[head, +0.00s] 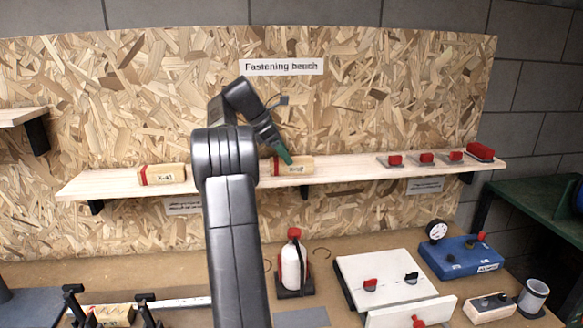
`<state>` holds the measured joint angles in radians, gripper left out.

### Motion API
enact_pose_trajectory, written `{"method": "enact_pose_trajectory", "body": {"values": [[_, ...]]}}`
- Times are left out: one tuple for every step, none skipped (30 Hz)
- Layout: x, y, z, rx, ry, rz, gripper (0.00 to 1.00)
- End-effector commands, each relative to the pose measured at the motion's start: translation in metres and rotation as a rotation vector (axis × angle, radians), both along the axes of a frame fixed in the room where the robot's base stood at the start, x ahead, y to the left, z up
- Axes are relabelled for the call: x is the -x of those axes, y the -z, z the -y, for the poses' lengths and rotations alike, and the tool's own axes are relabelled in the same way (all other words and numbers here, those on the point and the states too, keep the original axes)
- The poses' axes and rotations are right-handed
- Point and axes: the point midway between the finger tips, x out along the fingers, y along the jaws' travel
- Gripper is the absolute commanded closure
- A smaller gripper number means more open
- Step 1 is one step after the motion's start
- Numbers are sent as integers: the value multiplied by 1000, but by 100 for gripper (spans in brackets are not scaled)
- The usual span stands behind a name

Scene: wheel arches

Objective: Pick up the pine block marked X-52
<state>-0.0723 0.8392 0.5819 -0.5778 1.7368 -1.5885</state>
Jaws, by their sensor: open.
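A pine block (299,168) with a red band at its left end lies on the wooden shelf (345,172). Its small label is too blurred to read for certain, and my gripper hides part of it. A similar pine block (162,174) lies further left on the shelf, its label reading like "X-43" but unclear. My gripper (285,157) is open, with its greenish tips pointing down at the top of the right-hand block. I cannot tell whether they touch it or are around it.
Red clamps (427,158) stand along the shelf's right part. On the bench below are a white bottle (293,263), a white panel (385,265), a blue fixture (465,258) and a grey cup (533,293). Another wooden block (113,314) sits between black clamps at lower left.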

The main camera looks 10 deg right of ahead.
Motion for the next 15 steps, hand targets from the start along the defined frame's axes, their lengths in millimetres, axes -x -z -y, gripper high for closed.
{"method": "enact_pose_trajectory", "body": {"values": [[1, 5, 4, 0, 1, -3, 31], [1, 8, 6, 0, 2, -3, 31], [2, 13, 10, 0, 2, -3, 31], [2, 17, 12, 0, 2, -3, 31], [2, 20, 14, 0, 2, -3, 31], [2, 25, 17, 0, 2, -3, 31], [2, 29, 19, 1, 2, -3, 31], [2, 31, 21, 1, 2, -3, 31], [1, 34, 22, 0, 1, -1, 31], [2, 36, 23, 0, 1, -2, 31], [2, 37, 24, 0, 1, -2, 31], [2, 38, 25, 0, 1, -2, 31], [1, 38, 25, 0, 1, -1, 31], [1, 38, 25, 0, 1, -1, 31], [1, 38, 25, 0, 1, -1, 31]]}}
